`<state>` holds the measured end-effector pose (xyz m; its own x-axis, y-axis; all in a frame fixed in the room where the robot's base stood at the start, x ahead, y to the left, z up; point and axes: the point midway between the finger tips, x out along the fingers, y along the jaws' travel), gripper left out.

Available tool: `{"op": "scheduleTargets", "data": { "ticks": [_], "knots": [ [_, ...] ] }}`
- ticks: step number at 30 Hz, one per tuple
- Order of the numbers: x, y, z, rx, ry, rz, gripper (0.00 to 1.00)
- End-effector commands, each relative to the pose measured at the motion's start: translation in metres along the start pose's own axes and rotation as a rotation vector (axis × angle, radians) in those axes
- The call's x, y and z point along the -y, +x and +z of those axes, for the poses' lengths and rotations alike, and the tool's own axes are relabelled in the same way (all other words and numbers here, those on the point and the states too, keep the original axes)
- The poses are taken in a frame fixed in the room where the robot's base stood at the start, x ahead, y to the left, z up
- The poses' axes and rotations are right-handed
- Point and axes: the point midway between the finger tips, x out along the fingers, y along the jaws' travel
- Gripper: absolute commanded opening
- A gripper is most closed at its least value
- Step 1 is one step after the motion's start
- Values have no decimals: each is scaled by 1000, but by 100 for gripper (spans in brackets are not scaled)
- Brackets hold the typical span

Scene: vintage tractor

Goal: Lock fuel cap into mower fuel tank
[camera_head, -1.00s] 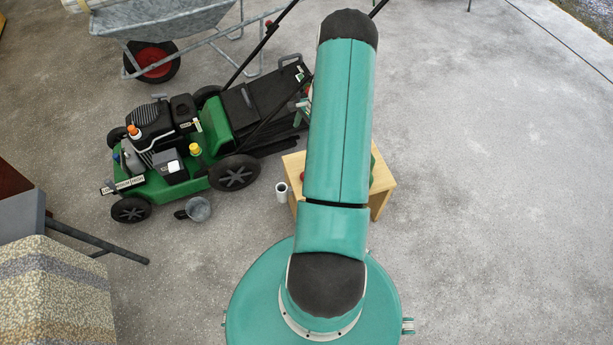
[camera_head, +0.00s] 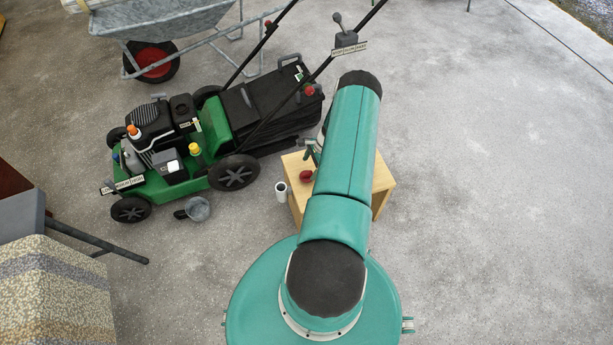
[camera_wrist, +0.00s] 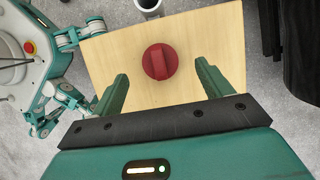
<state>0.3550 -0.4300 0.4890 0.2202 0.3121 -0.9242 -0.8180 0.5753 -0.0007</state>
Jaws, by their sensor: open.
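The red fuel cap (camera_head: 305,176) lies on a light wooden stool (camera_head: 382,190). In the wrist view the round red cap (camera_wrist: 160,62), with a raised grip bar, rests on the wooden top (camera_wrist: 205,35), just beyond my fingertips. My gripper (camera_wrist: 161,82) is open and empty, with its green fingers spread wider than the cap. In the head view my arm partly hides the stool and most of the gripper. The green and black mower (camera_head: 222,125) stands left of the stool. A dark square fitting (camera_head: 182,105) sits on its engine; I cannot tell if this is the tank opening.
A white cup (camera_head: 281,192) stands on the floor beside the stool. A small grey pan (camera_head: 197,209) lies near the mower's wheel. A wheelbarrow (camera_head: 165,18) is behind the mower. A patterned block (camera_head: 55,300) stands front left. The floor on the right is clear.

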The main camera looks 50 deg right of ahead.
Motion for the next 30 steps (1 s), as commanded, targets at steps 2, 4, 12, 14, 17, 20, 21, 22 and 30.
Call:
{"op": "scheduleTargets", "data": {
  "ticks": [2, 4, 12, 14, 17, 20, 21, 22, 30],
  "knots": [
    [-2, 11, 1, 2, 1, 2, 78],
    [-3, 23, 1, 3, 1, 2, 78],
    [-2, 48, 1, 1, 0, 1, 78],
    [-2, 48, 1, 1, 0, 0, 78],
    [-2, 48, 1, 1, 0, 0, 78],
    [-2, 48, 1, 1, 0, 1, 63],
    [-2, 48, 1, 1, 0, 0, 55],
    [-2, 48, 1, 1, 0, 1, 49],
    [-2, 48, 1, 1, 0, 0, 30]
  ]
}}
